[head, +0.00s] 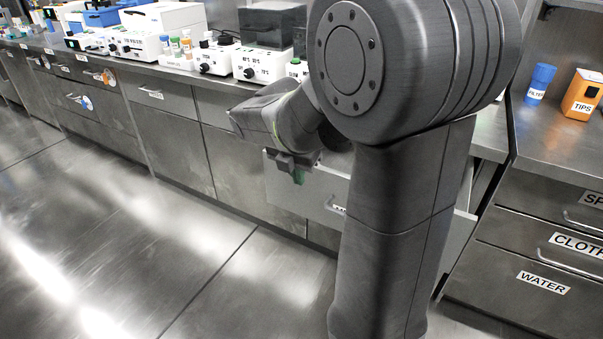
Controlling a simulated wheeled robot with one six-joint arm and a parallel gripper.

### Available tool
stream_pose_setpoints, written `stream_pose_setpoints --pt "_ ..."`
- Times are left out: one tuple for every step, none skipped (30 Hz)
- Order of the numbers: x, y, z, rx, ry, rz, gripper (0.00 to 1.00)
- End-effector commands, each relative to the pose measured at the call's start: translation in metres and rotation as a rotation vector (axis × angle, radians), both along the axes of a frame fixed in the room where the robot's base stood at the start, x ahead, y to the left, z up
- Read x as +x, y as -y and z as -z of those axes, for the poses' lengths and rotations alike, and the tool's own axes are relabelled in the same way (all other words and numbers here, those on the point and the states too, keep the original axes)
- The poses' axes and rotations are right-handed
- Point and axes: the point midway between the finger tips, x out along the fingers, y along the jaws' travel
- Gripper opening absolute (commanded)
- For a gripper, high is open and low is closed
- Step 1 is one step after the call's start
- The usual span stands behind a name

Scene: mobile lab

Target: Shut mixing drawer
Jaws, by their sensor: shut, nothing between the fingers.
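A drawer (283,205) in the steel bench stands pulled out, its grey front facing the aisle. Its label begins with "M", and my arm hides the rest of the label and the middle of the drawer. A part of the drawer front also shows to the right of my arm. My gripper (298,175), with green fingertips, is shut and empty. It appears at the upper left part of the drawer front; I cannot tell whether it touches it.
White devices (259,64) and small bottles stand on the bench top above. A blue FILTER container (540,82) and an orange TIPS box (582,95) stand on the right counter, above shut drawers such as WATER (541,283). The floor (120,260) at left is clear.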

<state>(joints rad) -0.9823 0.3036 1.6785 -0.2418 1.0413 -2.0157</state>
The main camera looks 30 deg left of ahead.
Motion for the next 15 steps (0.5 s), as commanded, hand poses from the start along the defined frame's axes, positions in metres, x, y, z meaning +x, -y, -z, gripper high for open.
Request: stream_pose_setpoints --pt "0.003 0.001 0.018 -0.004 -0.002 0.002 0.00" --pt "0.005 0.001 0.024 -0.005 -0.002 0.002 0.00" --pt "0.007 0.001 0.032 -0.003 -0.002 0.002 0.00" --pt "0.008 0.001 0.038 -0.003 -0.002 0.002 0.00" --pt "0.010 0.001 0.045 -0.004 -0.002 0.002 0.00" --pt "0.012 0.001 0.052 -0.003 -0.001 0.001 0.00" --pt "0.013 0.001 0.057 -0.003 -0.001 0.001 0.00" --pt "0.019 0.001 0.056 0.000 0.000 0.003 0.00" --pt "0.027 0.001 0.054 0.001 0.001 0.006 0.00" --pt "0.031 0.001 0.053 0.002 0.001 0.005 0.00" --pt "0.035 0.002 0.053 0.001 0.000 0.005 0.00" --pt "0.040 0.002 0.053 0.001 0.000 0.005 0.00" --pt "0.043 0.002 0.052 0.001 0.000 0.004 0.00" --pt "0.045 0.002 0.052 0.001 0.000 0.004 0.00" --pt "0.048 0.002 0.052 0.001 -0.001 0.003 0.00"
